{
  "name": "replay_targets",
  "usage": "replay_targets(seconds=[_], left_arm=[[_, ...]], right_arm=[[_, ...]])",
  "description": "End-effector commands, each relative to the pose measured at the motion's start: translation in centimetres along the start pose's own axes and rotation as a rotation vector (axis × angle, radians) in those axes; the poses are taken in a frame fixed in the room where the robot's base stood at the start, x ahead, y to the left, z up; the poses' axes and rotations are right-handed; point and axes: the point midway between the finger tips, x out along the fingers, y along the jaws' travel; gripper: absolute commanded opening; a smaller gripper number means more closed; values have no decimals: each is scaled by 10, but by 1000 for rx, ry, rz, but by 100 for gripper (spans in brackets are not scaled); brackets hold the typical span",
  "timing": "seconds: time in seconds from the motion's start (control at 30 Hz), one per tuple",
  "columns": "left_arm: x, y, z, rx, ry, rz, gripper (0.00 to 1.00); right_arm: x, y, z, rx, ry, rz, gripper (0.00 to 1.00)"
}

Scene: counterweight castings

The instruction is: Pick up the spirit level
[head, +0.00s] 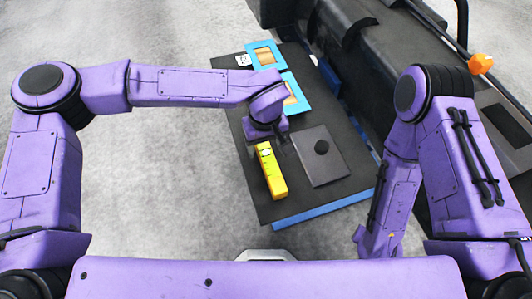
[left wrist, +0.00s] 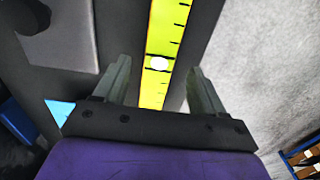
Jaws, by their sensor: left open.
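The yellow spirit level (head: 272,175) lies on a dark board (head: 247,185), near its left edge in the head view. My left gripper (head: 265,139) is over the far end of the level, and its wrist hides that end. In the left wrist view, the level (left wrist: 165,35) runs lengthwise between the two open fingers of my left gripper (left wrist: 158,80), with a gap on each side. I cannot tell how high the fingertips are above it. My right forearm points down at the right of the head view, and its gripper does not show.
A grey plate (head: 318,170) with a black round knob (head: 321,147) lies just right of the level. Blue-framed pieces (head: 264,56) lie at the board's far end. A dark machine body (head: 395,65) stands beyond on the right. The concrete floor (head: 165,180) to the left is clear.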

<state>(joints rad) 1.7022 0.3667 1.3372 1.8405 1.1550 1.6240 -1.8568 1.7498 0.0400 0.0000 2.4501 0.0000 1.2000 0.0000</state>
Motion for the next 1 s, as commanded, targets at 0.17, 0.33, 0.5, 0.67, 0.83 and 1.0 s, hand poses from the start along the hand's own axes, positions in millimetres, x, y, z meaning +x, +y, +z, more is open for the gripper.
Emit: replay_targets(seconds=[0.17,0.33,0.5,0.67,0.83,1.0], left_arm=[[30,0,4,0,-5,-2,70],[43,1,3,2,-1,-1,70],[43,1,3,3,0,0,60],[43,1,3,3,0,0,8],[42,2,3,4,0,0,0],[39,2,2,4,1,1,0]], right_arm=[[-16,1,-7,0,0,0,43],[-16,1,-7,0,0,0,43],[-15,1,-6,0,0,0,43],[-15,1,-6,0,0,0,43],[-16,1,-6,0,0,0,43],[-14,1,-6,0,0,0,43]])
